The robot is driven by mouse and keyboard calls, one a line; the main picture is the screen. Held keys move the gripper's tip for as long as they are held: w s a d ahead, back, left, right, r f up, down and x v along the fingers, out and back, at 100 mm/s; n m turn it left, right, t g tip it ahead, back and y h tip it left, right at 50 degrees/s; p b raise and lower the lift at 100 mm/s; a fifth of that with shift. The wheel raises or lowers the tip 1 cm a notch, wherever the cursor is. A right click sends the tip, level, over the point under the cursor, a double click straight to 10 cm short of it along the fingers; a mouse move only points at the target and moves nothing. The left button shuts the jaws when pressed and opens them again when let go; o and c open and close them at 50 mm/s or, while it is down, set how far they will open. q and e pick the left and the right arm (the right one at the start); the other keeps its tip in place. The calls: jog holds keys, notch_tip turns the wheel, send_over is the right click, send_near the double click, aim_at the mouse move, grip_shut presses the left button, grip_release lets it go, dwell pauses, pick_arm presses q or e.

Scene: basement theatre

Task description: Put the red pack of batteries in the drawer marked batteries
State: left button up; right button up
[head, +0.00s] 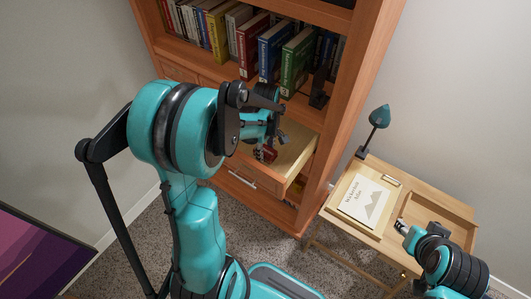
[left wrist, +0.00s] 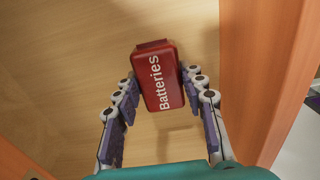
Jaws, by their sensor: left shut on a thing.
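The red pack of batteries (left wrist: 158,75), with white lettering "Batteries", is between the fingertips of my left gripper (head: 266,143), which is shut on it. In the head view the pack (head: 267,154) is a small red patch, partly hidden by the gripper. An open wooden drawer (head: 294,158) of the bookcase lies under the gripper. In the left wrist view its bare bottom (left wrist: 60,60) shows behind the pack. The gap between pack and drawer bottom is hard to judge. No label on the drawer is readable. My right gripper (head: 402,226) is near the side table; its jaws are too small to read.
The wooden bookcase (head: 345,95) holds books above the drawer. A small wooden table (head: 335,215) at right carries a booklet (head: 364,200) and a teal lamp (head: 379,117). A dark purple screen or picture (head: 35,255) is at lower left.

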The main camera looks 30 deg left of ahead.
pick_arm(q)
jog(key=shift+f, duration=0.45)
jog(key=shift+f, duration=0.15)
jog(key=o, duration=1.3)
